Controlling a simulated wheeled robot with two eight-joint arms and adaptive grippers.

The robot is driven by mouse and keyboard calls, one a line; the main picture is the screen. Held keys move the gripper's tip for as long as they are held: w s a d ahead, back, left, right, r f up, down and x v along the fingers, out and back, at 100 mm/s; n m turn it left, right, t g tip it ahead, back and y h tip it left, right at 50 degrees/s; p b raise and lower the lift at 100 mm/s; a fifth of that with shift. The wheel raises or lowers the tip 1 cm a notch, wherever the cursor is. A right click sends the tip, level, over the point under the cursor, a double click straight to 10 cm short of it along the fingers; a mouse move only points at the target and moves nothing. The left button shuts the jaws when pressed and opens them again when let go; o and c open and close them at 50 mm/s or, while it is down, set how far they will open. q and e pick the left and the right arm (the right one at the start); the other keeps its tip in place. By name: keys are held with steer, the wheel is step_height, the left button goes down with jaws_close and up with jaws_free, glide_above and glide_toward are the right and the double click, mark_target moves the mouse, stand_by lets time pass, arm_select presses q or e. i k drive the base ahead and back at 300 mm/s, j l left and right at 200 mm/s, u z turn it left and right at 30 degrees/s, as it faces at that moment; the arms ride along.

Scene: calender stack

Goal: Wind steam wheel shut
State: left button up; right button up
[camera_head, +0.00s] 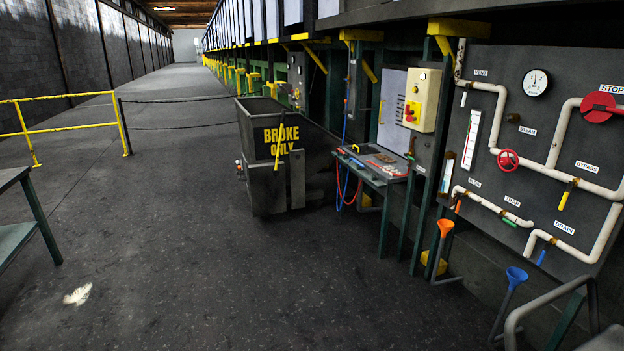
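A small red handwheel (508,159) sits on the white pipework of a dark wall panel (500,68) at the right. The label "STEAM" (528,131) is above and to the right of it. A larger red round part (598,107) sits on another pipe under the label "STOP" (611,89), near the right edge. How far either is turned cannot be told. A round white gauge (535,82) is on the panel; its reading is too small to tell. Neither of my grippers is in view.
A blue funnel (516,276) and an orange funnel (445,228) stand before the panel. A bent grey tube (540,298) is at lower right. A "BROKE ONLY" bin (268,184) and a small bench (372,163) stand left of the panel. The floor (230,285) is largely clear.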

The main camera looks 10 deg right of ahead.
mark_target(506, 161)
steer(key=i+z, duration=0.1)
steer(key=i, duration=0.4)
steer(key=i+j+z, duration=0.15)
steer(key=i, duration=0.3)
steer(key=i+z, duration=0.1)
steer(key=i, duration=0.4)
steer(key=i+j+z, duration=0.15)
steer(key=i, duration=0.3)
steer(key=i+l+z, duration=0.15)
steer(key=i+z, duration=0.7)
steer(key=i+j+z, duration=0.1)
steer(key=i+z, duration=0.3)
steer(key=i+j+z, duration=0.2)
steer(key=z, duration=0.2)
steer(key=i, duration=0.1)
